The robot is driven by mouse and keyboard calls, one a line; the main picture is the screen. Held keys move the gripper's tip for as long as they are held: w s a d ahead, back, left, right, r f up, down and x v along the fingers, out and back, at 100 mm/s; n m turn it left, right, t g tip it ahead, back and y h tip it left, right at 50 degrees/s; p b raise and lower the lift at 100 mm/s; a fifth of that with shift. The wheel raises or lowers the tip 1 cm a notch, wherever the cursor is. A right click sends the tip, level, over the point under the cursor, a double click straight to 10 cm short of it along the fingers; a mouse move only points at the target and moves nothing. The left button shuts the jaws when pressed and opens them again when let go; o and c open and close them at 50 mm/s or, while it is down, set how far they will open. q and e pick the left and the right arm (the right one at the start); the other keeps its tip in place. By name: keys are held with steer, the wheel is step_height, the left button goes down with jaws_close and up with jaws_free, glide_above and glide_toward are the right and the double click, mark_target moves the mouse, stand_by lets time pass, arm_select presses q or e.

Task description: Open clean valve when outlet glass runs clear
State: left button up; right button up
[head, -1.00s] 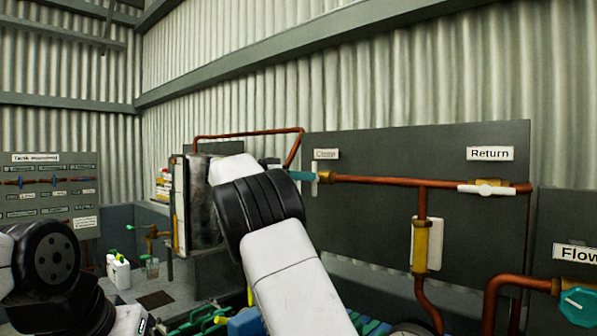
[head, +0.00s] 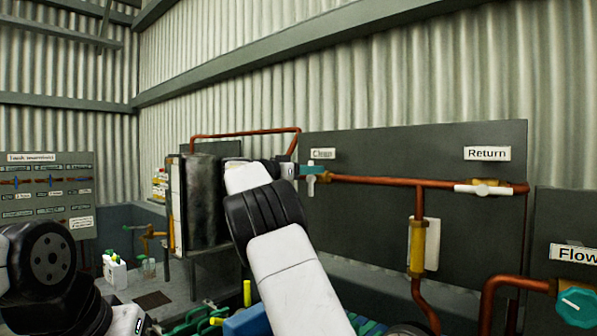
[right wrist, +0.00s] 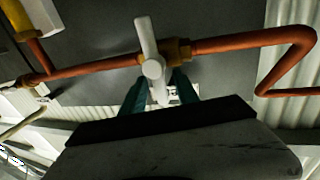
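The clean valve (head: 311,185) is on the copper pipe below the label "Clean" (head: 323,154). Its white handle stands crosswise to the pipe, as the right wrist view also shows (right wrist: 147,38). My right gripper (head: 306,171) is at this valve. In the right wrist view its teal fingers (right wrist: 158,92) stand apart, one on each side of the handle's near end; I see no firm contact. A yellow-amber cylinder (head: 417,247), perhaps the outlet glass, is on the pipe branch to the right. My left gripper is not in view.
The return valve (head: 485,188) has its white handle along the pipe. A teal flow knob (head: 577,306) is at lower right. A dark tank (head: 204,200) stands behind my right arm. A task board (head: 47,197) and a white jug (head: 115,272) are at left.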

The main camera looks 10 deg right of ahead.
steer(key=shift+c, duration=0.3)
jaws_close()
steer(key=shift+w+a+f+n+t, duration=0.45)
steer(key=shift+n+t, duration=0.55)
steer(key=shift+n, duration=2.5)
steer(key=shift+w+a+f+n+t, duration=0.15)
steer(key=shift+w+f+n+t, duration=0.55)
steer(key=shift+n, duration=2.8)
steer(key=shift+s+a+f+n+t, duration=0.1)
steer(key=shift+a+f+n+t, duration=0.2)
steer(key=shift+n+t, duration=2.1)
steer(key=shift+n+g, duration=1.1)
steer(key=shift+n, duration=0.1)
